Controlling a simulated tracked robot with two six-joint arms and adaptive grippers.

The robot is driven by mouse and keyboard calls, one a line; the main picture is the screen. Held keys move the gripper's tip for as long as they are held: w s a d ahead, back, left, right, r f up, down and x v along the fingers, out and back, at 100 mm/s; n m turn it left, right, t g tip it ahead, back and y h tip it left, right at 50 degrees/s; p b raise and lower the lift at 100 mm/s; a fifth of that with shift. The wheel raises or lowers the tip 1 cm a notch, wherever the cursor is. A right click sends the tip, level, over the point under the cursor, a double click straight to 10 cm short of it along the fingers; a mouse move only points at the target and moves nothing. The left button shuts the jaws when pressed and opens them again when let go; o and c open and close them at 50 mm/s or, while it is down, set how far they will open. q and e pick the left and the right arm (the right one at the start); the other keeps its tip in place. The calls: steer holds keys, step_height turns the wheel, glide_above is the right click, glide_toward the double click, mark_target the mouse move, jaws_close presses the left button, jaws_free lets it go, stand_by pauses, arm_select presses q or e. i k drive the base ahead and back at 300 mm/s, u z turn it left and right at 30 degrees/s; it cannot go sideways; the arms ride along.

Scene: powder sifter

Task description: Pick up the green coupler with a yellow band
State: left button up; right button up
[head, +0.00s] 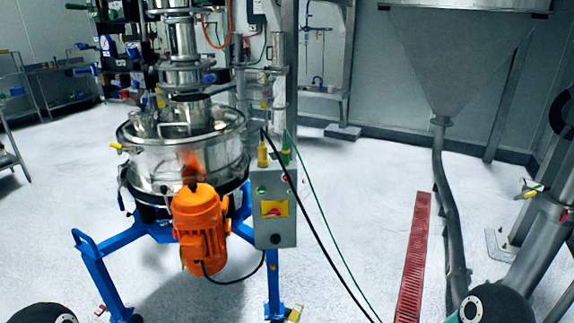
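A small green fitting (285,151) stands on top of the grey control box, with a green cable running near it. A yellow fitting (262,152) stands just to its left, by a black cable. A yellow band on the green one is too small to make out. Another small green and yellow piece (531,188) sits on the steel pipework at the right edge. I cannot tell which of these is the coupler. Neither of my grippers shows; only dark rounded parts of my arms appear at the bottom left and bottom right corners.
The steel sifter (178,160) stands on a blue frame (97,272) with an orange motor (201,225). The control box (273,222) is fixed beside it. Black and green cables cross the floor. A red floor grate (413,260) and a large hopper (455,55) are at right.

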mark_target(286, 149)
steer(key=z, duration=0.1)
steer(key=i, duration=1.2)
steer(key=u, duration=0.65)
